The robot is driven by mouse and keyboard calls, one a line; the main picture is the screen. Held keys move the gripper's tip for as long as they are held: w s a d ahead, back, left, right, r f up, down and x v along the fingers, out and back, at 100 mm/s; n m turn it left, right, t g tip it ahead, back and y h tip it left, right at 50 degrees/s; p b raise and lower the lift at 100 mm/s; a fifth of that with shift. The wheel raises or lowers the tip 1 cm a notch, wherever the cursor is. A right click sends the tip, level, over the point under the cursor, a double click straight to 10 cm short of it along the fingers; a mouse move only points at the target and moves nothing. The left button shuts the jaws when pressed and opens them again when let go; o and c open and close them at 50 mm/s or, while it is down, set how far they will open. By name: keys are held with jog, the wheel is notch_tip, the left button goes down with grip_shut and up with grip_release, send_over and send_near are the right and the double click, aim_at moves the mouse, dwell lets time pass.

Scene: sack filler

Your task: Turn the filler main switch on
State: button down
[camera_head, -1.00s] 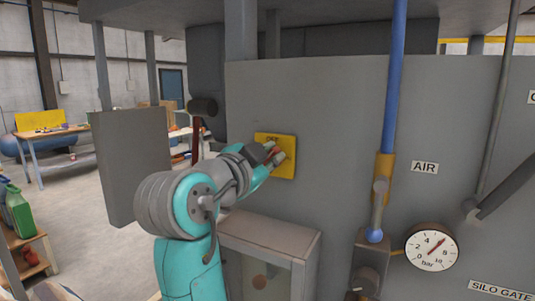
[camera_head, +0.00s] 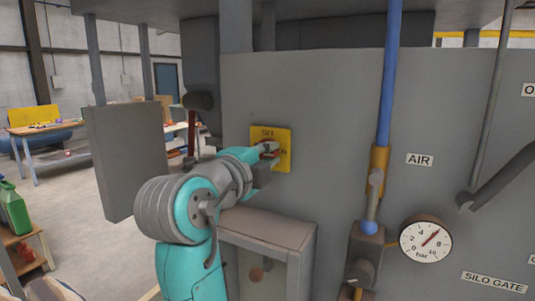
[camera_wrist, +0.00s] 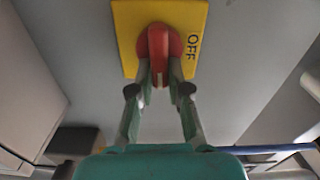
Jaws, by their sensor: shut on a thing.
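The filler main switch is a red rotary knob (camera_wrist: 158,45) on a yellow plate (camera_head: 284,136) on the grey panel. OFF is printed at the plate's top in the head view and at the right in the wrist view (camera_wrist: 191,48). My gripper (camera_wrist: 158,76) is shut on the knob's raised bar, one finger on each side. In the wrist view the bar stands upright, about a quarter turn from the OFF label, with a pale mark at its lower end. In the head view my gripper (camera_head: 267,151) partly hides the knob and the plate's right-hand lettering.
A blue air pipe with a valve (camera_head: 375,185) and a pressure gauge (camera_head: 426,240) are right of the switch. A grey cabinet (camera_head: 268,228) stands below it.

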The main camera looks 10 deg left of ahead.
jog(key=shift+f+m, duration=0.15)
jog(key=shift+m, duration=0.25)
jog(key=c, duration=1.1)
grip_release()
jog(key=v, duration=1.2)
